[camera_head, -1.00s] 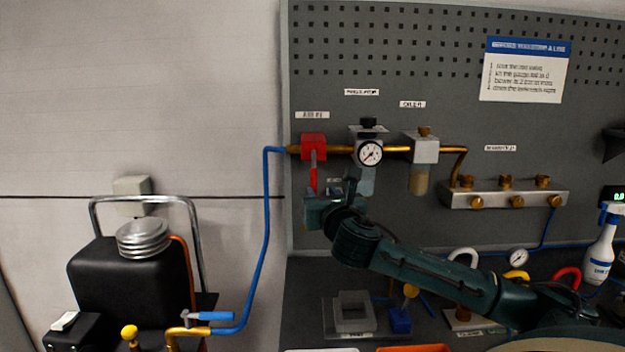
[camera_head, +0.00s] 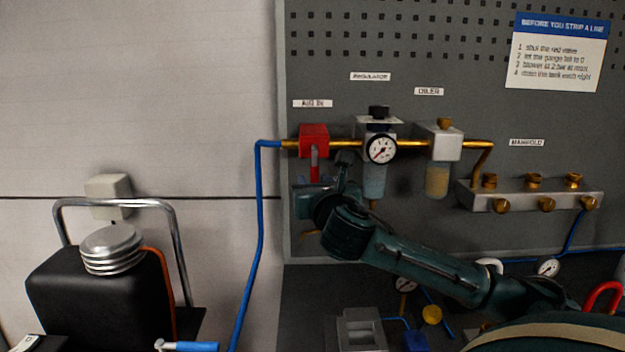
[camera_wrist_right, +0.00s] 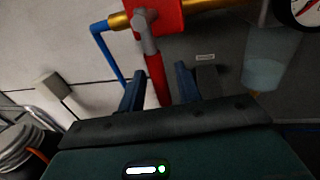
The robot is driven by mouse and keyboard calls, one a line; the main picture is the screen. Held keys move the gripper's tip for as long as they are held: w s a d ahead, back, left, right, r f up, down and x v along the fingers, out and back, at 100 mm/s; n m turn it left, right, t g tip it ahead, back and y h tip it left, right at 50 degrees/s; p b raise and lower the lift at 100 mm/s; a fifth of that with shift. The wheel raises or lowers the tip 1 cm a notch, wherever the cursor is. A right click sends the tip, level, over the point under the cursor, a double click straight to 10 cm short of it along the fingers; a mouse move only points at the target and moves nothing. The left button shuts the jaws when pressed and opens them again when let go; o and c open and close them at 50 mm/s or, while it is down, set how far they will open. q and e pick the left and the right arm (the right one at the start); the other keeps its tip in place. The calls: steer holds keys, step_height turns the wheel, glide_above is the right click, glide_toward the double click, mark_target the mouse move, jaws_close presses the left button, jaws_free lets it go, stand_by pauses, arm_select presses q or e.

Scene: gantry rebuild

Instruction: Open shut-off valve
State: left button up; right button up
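The red shut-off valve (camera_head: 313,138) sits on the brass pipe under the "AIR IN" label on the wall panel. Its red lever (camera_head: 314,165) hangs straight down, across the pipe line. My right gripper (camera_head: 318,184) is at the lower part of the lever, partly hiding it. In the right wrist view my right gripper (camera_wrist_right: 160,88) is open, with one dark finger on each side of the red lever (camera_wrist_right: 157,74). Gaps show on both sides of the lever. My left gripper is not in view.
A regulator with a gauge (camera_head: 381,148) and an oiler (camera_head: 440,143) stand right of the valve. A brass-fitted manifold (camera_head: 530,197) is farther right. A blue hose (camera_head: 261,230) drops at the left. A black tank (camera_head: 100,300) stands lower left.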

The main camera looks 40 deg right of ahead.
steer(key=shift+w+d, duration=0.15)
steer(key=shift+w, duration=0.1)
steer(key=shift+c, duration=0.2)
jaws_close()
stand_by(0.4)
